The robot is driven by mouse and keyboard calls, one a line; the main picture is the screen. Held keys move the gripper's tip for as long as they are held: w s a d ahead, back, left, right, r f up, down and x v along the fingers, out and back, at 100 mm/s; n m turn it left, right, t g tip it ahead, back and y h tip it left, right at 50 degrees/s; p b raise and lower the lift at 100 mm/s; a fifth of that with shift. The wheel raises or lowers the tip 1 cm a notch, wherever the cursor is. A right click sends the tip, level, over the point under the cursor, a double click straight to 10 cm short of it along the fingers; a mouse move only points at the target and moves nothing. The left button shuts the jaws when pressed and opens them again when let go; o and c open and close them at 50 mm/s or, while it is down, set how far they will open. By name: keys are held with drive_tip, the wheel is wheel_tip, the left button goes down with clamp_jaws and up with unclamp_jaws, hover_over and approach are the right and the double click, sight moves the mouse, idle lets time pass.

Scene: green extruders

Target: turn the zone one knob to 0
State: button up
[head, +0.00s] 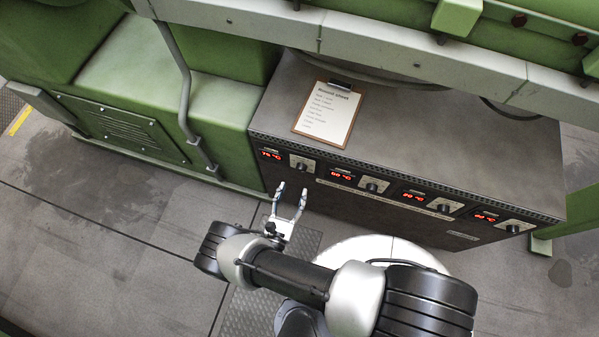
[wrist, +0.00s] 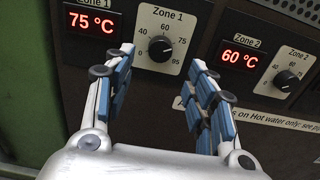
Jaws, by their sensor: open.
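In the head view the knob (head: 301,166) is the leftmost on the cabinet front. My gripper (wrist: 162,64) is open and empty, its two blue-padded fingers apart, one either side of the knob in the picture. In the head view my gripper (head: 292,188) is just in front of and below the knob, apparently not touching it.
The zone two knob (wrist: 287,81) and its 60 °C display (wrist: 239,60) are close to the right. More knobs and displays continue along the dark cabinet (head: 440,150). A clipboard (head: 328,114) lies on its top. A green machine (head: 150,110) stands at left.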

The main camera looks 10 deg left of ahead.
sight(300, 172)
drive_tip(key=w, duration=0.5)
drive_tip(key=w+b, duration=0.1)
drive_tip(key=w, duration=0.2)
drive_tip(key=shift+d, duration=0.3)
drive_tip(key=shift+c, duration=0.3)
drive_tip(key=c, duration=1)
